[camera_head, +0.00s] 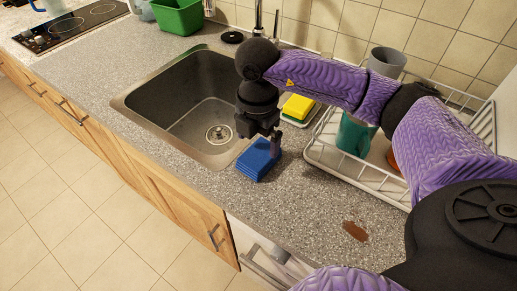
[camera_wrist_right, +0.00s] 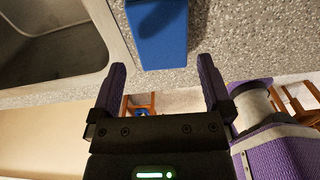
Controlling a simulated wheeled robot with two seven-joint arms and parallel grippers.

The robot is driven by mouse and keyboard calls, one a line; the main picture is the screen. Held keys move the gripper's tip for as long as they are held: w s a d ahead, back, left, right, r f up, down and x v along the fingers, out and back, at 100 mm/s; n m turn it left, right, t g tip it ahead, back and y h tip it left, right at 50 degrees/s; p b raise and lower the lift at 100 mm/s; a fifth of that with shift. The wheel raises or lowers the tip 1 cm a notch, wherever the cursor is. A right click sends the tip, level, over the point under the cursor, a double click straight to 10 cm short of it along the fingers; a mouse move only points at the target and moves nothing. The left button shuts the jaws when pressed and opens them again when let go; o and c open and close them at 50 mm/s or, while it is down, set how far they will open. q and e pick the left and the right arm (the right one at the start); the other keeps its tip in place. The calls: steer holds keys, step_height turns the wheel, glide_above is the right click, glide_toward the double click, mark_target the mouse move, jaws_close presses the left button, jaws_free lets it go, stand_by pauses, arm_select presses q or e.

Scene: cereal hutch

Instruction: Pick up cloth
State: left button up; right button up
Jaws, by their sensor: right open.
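The blue folded cloth (camera_head: 258,160) lies on the grey speckled counter (camera_head: 300,200), beside the front right corner of the sink. My right gripper (camera_head: 261,138) is above the cloth and partly covers its far side in the head view. In the right wrist view, the cloth (camera_wrist_right: 158,38) shows beyond the open fingertips of the gripper (camera_wrist_right: 162,66), with nothing between the fingers. A brown stain (camera_head: 355,231) is on the counter to the right of the cloth. My left gripper is not in view.
The sink (camera_head: 150,103) lies left of the cloth. A yellow sponge (camera_head: 297,106) sits behind my wrist. A white dish rack (camera_head: 330,160) with a green cup (camera_head: 353,137) and a grey cup (camera_head: 387,61) stands to the right. The counter between cloth and stain is clear.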

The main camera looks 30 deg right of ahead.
mark_target(259, 153)
steer(key=f+b, duration=0.1)
steer(key=f, duration=0.4)
steer(key=shift+d+f, duration=0.15)
steer(key=shift+d, duration=0.05)
steer(key=c, duration=0.9)
step_height(259, 153, up, 9)
steer(key=shift+r+p, duration=0.15)
steer(key=shift+p, duration=1.1)
steer(key=shift+r, duration=0.4)
